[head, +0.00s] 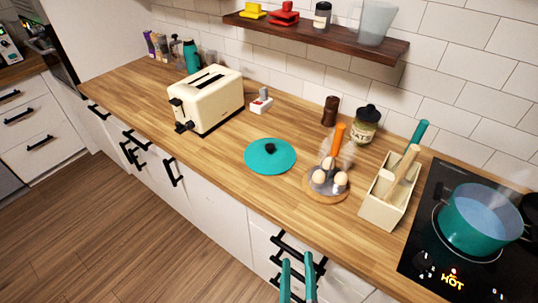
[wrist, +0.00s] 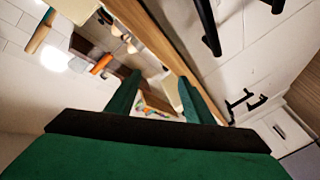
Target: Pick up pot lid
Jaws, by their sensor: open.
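The pot lid (head: 262,156) is a flat teal disc with a black knob. It lies on the wooden counter in the head view, between the toaster and the egg holder. My gripper (head: 298,284) has teal fingers and shows at the bottom of the head view, in front of the cabinet drawers and below the counter edge. It is open and empty, well apart from the lid. In the wrist view my gripper (wrist: 158,100) points along the counter edge, with its two green fingers apart. I cannot make out the lid in the wrist view.
A cream toaster (head: 206,98) stands left of the lid. An egg holder (head: 326,184) with an orange handle, a jar (head: 367,125) and a utensil box (head: 389,194) stand to the right. A teal pot (head: 478,222) sits on the hob (head: 421,245) marked HOT. Counter in front of the lid is clear.

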